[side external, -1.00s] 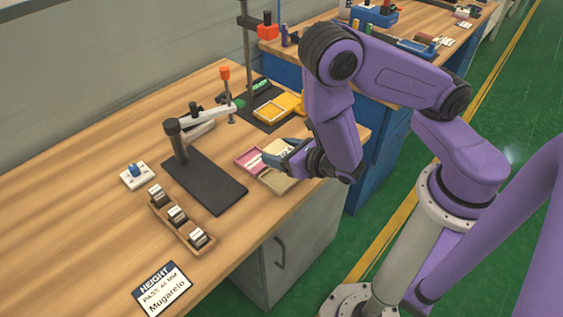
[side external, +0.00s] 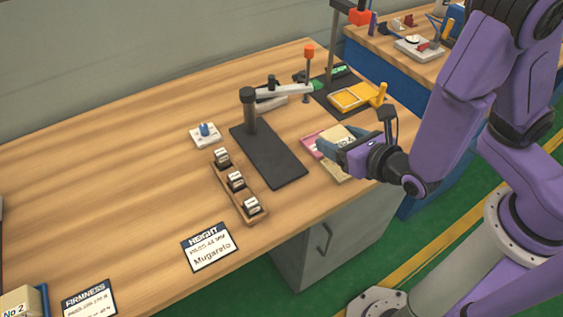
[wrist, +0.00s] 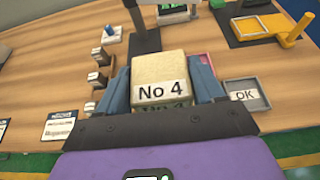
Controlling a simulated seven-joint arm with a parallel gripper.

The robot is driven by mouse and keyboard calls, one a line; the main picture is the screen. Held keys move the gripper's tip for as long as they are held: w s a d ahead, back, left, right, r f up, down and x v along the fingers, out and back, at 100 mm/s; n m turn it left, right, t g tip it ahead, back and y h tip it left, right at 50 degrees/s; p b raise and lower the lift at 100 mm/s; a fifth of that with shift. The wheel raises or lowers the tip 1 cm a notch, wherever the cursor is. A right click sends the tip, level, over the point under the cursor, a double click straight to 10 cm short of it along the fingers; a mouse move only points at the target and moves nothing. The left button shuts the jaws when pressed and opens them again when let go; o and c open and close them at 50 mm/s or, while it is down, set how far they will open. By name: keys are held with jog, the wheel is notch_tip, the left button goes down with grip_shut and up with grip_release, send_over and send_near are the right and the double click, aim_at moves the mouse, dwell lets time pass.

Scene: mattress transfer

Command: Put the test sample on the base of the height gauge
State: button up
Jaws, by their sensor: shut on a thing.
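The test sample is a beige block labelled No 4 (wrist: 163,75). It also shows in the side external view (side external: 345,133), partly hidden by my gripper. My gripper (side external: 328,147) is shut on the block, with a blue finger on each side of it in the wrist view. The height gauge has a flat black base (side external: 272,160), a dark post (side external: 249,112) and a pale horizontal arm. In the side external view, my gripper and the block are to the right of this base, apart from it. The base top is bare.
A pink tray (side external: 312,141) lies beside the block, and a grey tray marked OK (wrist: 247,93) shows too. A wooden rack with small blocks (side external: 239,189), a blue-knobbed plate (side external: 205,134) and a HEIGHT card (side external: 209,247) stand left. A yellow tray (side external: 353,97) stands behind.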

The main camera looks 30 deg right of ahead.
jog(key=shift+w+a+f, duration=0.3)
jog(key=shift+w+a, duration=0.05)
jog(key=shift+w, duration=0.25)
jog(key=shift+w+a+f, duration=0.35)
jog(key=shift+w, duration=0.25)
jog(key=shift+w+a+f, duration=0.3)
jog(key=shift+w+a, duration=0.05)
jog(key=shift+w, duration=0.25)
jog(key=w+a+f, duration=0.1)
jog(key=w+f, duration=0.1)
jog(key=w+a+f, duration=0.1)
jog(key=w+f, duration=0.1)
jog(key=w, duration=0.1)
jog(key=w+a+f, duration=0.2)
jog(key=shift+w+f, duration=0.3)
jog(key=shift+f, duration=0.1)
jog(key=shift+w+a+f, duration=0.2)
jog(key=shift+w+f, duration=0.35)
jog(key=shift+f, duration=1.6)
jog(key=shift+f, duration=0.1)
jog(key=o, duration=1)
